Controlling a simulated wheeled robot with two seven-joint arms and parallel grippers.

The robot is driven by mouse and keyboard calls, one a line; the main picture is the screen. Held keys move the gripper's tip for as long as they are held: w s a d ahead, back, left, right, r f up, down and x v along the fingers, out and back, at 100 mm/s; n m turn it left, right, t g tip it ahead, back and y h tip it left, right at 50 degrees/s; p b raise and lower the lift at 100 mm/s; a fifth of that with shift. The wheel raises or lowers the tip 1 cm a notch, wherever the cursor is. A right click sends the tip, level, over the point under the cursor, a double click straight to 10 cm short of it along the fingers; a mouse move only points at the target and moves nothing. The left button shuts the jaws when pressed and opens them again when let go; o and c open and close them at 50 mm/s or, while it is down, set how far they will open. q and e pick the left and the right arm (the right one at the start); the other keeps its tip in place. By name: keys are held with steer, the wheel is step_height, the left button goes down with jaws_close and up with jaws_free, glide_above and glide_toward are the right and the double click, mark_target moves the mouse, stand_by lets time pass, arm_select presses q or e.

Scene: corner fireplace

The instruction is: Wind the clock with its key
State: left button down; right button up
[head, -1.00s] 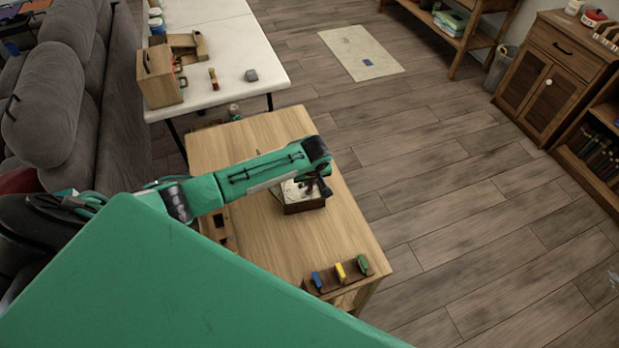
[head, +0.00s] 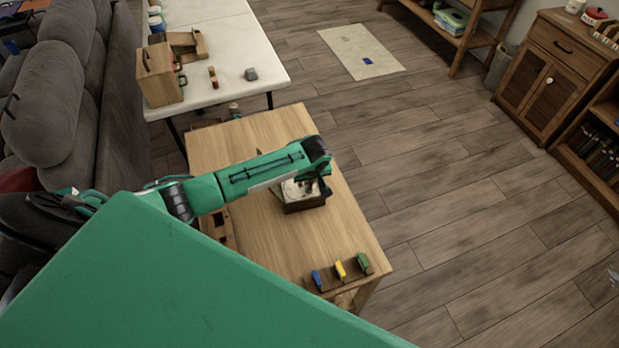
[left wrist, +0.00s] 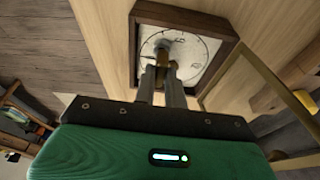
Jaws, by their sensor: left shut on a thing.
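The clock (head: 303,207) is a dark wooden box with a pale face, lying face up on the wooden table. In the left wrist view its white dial (left wrist: 201,54) sits in a square brown frame, with a hinged, framed cover (left wrist: 238,64) swung open to the right. My left gripper (left wrist: 164,70) is over the dial, its fingers shut on the key (left wrist: 163,46), which shows as a small brownish piece at their tips near the dial's middle. The fingers hide part of it, so I cannot tell how deep it sits. The right gripper is not in view.
The wooden table (head: 262,135) is mostly bare around the clock. A rack with blue, yellow and green pieces (head: 340,271) stands at its near edge, and a slotted wooden tray (head: 219,226) lies at its left. A white table (head: 222,43) and grey sofa (head: 55,90) are beyond.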

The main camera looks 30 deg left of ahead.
arm_select(q)
steer(key=shift+f, duration=0.45)
steer(key=shift+p, duration=0.35)
stand_by(1.0)
steer(key=shift+r, duration=0.1)
steer(key=shift+m+h+p, duration=0.3)
steer(key=shift+m+p, duration=0.45)
steer(key=shift+m, duration=0.85)
steer(key=shift+p, duration=0.45)
steer(key=shift+t, duration=0.3)
